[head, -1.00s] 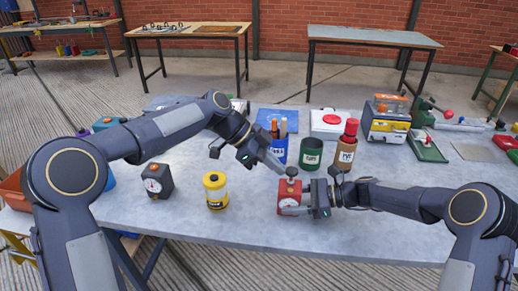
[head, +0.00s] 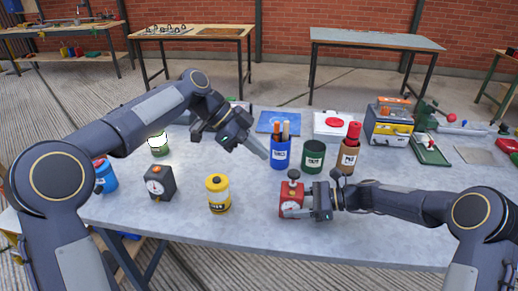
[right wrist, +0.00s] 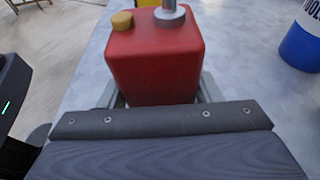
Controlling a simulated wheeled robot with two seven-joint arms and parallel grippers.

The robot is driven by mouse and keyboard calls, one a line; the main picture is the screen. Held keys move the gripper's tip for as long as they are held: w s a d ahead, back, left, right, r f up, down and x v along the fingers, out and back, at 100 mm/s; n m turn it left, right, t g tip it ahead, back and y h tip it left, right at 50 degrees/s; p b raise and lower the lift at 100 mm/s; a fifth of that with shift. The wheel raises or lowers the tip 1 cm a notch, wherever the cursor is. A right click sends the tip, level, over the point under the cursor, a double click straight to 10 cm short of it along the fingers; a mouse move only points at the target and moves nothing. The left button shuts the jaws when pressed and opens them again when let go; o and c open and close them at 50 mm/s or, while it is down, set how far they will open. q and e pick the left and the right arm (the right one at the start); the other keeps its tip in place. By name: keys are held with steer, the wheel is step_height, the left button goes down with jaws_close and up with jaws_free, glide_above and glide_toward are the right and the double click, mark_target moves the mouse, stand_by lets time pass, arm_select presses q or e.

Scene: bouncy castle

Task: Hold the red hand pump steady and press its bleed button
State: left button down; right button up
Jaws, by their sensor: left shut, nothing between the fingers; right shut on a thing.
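The red hand pump (head: 291,200) stands upright near the table's front edge, with a white gauge on its front and a dark round knob on top. My right gripper (head: 307,207) is shut on the pump body from the right. In the right wrist view the red pump body (right wrist: 155,58) sits between its fingers, with a metal rod (right wrist: 169,12) and a small brass-yellow button (right wrist: 122,20) on its top. My left gripper (head: 262,153) is shut and empty, above and left of the pump, apart from it. The button cannot be made out in the head view.
A yellow jar (head: 218,198) and a dark gauge box (head: 160,183) stand left of the pump. Behind it are a blue cup (head: 281,155) with sticks, a green cup (head: 313,158) and a brown red-topped tube (head: 349,158). The tabletop (head: 250,225) between jar and pump is clear.

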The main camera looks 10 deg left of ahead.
steer(key=o, duration=0.8)
steer(key=shift+o, duration=0.2)
steer(key=shift+d, duration=0.15)
